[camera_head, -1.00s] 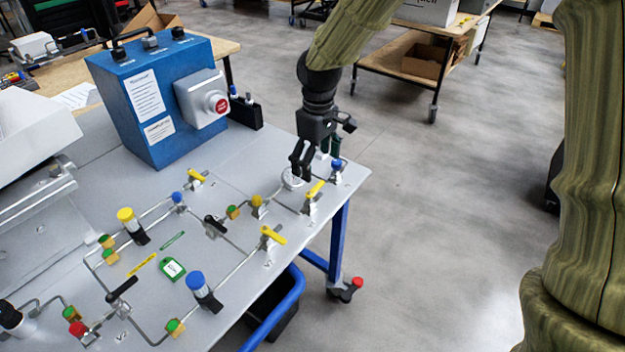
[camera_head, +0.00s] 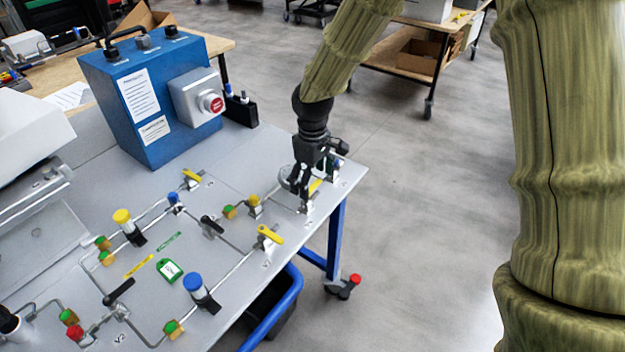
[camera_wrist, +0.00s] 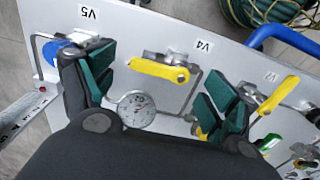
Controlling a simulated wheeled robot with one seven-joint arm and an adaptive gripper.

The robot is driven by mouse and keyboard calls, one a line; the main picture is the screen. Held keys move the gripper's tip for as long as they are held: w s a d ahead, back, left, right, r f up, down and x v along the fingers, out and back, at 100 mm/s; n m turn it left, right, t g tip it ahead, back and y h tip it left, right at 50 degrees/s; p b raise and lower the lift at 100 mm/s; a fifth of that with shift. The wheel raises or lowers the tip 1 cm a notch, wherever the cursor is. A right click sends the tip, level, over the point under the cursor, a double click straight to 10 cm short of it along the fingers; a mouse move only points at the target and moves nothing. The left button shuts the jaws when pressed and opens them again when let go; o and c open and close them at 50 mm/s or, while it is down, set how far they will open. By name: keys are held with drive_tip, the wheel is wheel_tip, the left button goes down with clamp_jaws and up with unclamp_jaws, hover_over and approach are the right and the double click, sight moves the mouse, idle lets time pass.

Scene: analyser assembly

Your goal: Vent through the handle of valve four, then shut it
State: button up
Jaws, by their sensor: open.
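Valve four's yellow lever handle (camera_wrist: 158,70) lies in the middle of the wrist view, beside the V4 label (camera_wrist: 203,47) on the panel. My gripper (camera_wrist: 160,85) is open and empty. Its green-padded fingers stand apart, one to each side of the handle in that view; I see no clear contact. In the head view my gripper (camera_head: 300,190) is low over the table's right corner, and valve four's handle (camera_head: 315,187) is partly hidden behind it.
A round gauge (camera_wrist: 136,109) sits close below the handle in the wrist view. The blue-capped V5 fitting (camera_wrist: 60,52) is at left. Another yellow lever (camera_wrist: 279,95) is at right. The blue box with a red button (camera_head: 211,104) stands at the table's back.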

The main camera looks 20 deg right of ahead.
drive_tip(key=shift+f, duration=0.4)
drive_tip(key=c, duration=1)
